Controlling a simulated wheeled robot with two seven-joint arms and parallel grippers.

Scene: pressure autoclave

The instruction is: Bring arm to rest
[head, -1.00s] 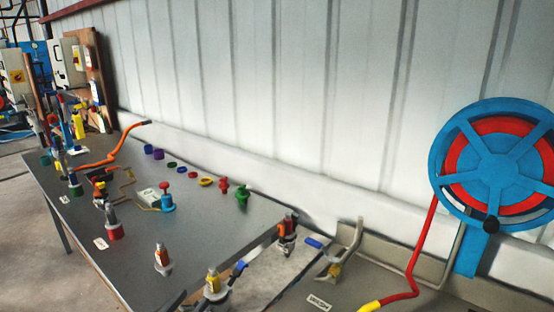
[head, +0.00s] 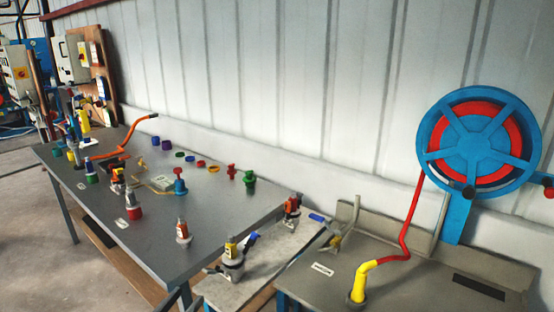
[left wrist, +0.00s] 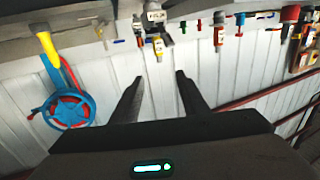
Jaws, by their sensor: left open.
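My left gripper (left wrist: 158,74) shows in the left wrist view, its two dark fingers apart with only the ribbed wall seen between them. It touches nothing that I can see. The wrist picture is upside down, with the bench items along its top edge. I cannot make out either gripper in the head view. My right gripper is in neither view.
A grey bench (head: 150,240) carries several valves and fittings. A lower table (head: 430,275) holds a red hose with a yellow end (head: 361,280). A blue and red wheel (head: 478,143) stands before the white wall (head: 270,70). Floor is open at left.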

